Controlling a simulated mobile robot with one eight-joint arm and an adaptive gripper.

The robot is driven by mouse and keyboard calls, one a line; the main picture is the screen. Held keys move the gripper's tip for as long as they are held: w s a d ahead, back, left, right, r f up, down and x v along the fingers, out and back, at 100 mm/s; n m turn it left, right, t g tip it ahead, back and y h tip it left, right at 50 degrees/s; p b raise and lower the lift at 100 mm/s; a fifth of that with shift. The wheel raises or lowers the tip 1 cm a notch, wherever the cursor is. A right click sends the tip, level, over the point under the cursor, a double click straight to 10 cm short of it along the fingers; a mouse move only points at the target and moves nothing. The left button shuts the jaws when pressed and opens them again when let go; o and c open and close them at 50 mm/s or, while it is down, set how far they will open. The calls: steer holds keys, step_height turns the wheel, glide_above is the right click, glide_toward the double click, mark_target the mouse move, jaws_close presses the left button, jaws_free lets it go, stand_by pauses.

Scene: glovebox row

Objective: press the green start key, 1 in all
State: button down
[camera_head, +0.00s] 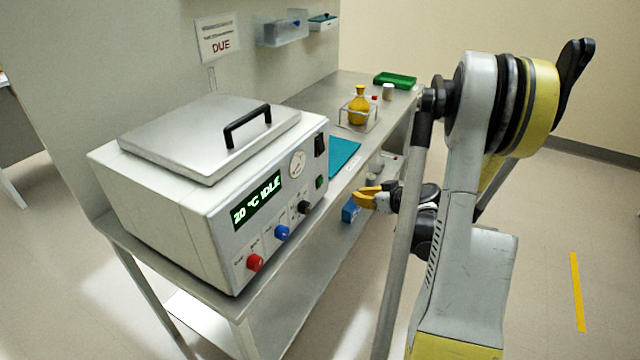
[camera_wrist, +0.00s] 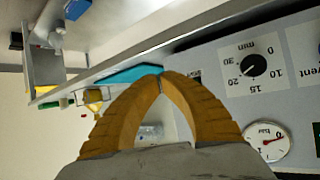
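The green start key (camera_head: 319,182) is a small square on the right end of the front panel of a grey benchtop unit (camera_head: 165,220), below a black switch (camera_head: 320,145). My gripper (camera_head: 358,197) has yellow fingers and is to the right of the panel, apart from the key in the head view. In the wrist view my gripper (camera_wrist: 160,78) has its fingertips together with nothing between them.
The panel carries a red knob (camera_head: 255,262), a blue knob (camera_head: 282,233), a black timer knob (camera_head: 305,207), a gauge (camera_head: 297,163) and a display (camera_head: 257,199) reading 20 °C IDLE. A teal mat (camera_head: 343,155) and a yellow flask (camera_head: 358,106) are on the bench.

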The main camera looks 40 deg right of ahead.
mark_target(320, 182)
steer(key=w+a, duration=0.3)
steer(key=w, duration=0.5)
steer(key=shift+a+p, duration=0.2)
steer(key=shift+p, duration=0.15)
steer(key=shift+w, duration=0.1)
stand_by(1.2)
steer(key=shift+w+a, duration=0.15)
steer(key=shift+w, duration=0.2)
steer(key=shift+w+a, duration=0.15)
steer(key=shift+w, duration=0.3)
stand_by(0.6)
steer(key=shift+s, duration=0.1)
steer(key=shift+s+d+b, duration=0.3)
steer(key=shift+s+b, duration=0.15)
steer(key=shift+s, duration=0.25)
